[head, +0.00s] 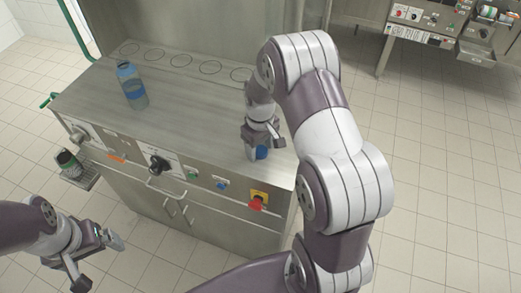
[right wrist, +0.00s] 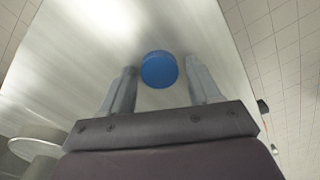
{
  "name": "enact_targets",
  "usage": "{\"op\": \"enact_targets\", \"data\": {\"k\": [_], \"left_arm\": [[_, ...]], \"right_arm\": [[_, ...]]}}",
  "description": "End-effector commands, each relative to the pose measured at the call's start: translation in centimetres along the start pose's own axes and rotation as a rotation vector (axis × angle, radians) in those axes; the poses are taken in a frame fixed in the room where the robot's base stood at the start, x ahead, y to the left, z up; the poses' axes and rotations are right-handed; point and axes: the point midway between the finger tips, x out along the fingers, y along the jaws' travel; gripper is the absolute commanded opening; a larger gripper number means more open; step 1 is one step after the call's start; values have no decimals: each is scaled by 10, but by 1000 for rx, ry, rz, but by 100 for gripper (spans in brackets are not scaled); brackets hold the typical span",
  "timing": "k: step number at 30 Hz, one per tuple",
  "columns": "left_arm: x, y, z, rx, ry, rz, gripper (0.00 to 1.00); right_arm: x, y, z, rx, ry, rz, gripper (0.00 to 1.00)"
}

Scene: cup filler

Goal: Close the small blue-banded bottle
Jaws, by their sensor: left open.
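A translucent blue bottle (head: 132,88) with a darker blue band stands upright at the left of the steel worktop. It is too small to tell clearly whether its mouth is bare. A round blue cap (head: 262,152) is at the worktop's front right; it also shows in the right wrist view (right wrist: 159,69). My right gripper (head: 264,142) is over the cap, pointing down. In the right wrist view its open fingers (right wrist: 160,88) stand either side of the cap, with small gaps. My left gripper (head: 98,262) is open and empty, low in front of the cabinet, far from the bottle.
The worktop (head: 190,105) is clear between bottle and cap, with a row of marked circles (head: 181,60) at the back. Knobs and a red emergency button (head: 257,201) line its front panel.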

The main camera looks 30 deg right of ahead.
Motion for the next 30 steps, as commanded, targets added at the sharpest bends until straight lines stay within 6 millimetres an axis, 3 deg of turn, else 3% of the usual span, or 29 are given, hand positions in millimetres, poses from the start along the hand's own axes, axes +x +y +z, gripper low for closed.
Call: {"op": "enact_targets", "data": {"k": [1, 3, 4, 17, 25, 30], "left_arm": [[0, 0, 0, 0, 0, 0, 96], [0, 0, 0, 0, 0, 0, 96], [0, 0, 0, 0, 0, 0, 96], [2, 0, 0, 0, 0, 0, 96], [12, 0, 1, 0, 0, 0, 96], [20, 0, 2, 0, 0, 0, 96]], "right_arm": [[0, 0, 0, 0, 0, 0, 44], [0, 0, 0, 0, 0, 0, 21], [0, 0, 0, 0, 0, 0, 15], [-4, 0, 0, 0, 2, 1, 15], [-40, 1, -1, 0, 5, 3, 15], [-62, -36, 16, -5, 3, 1, 15]]}}
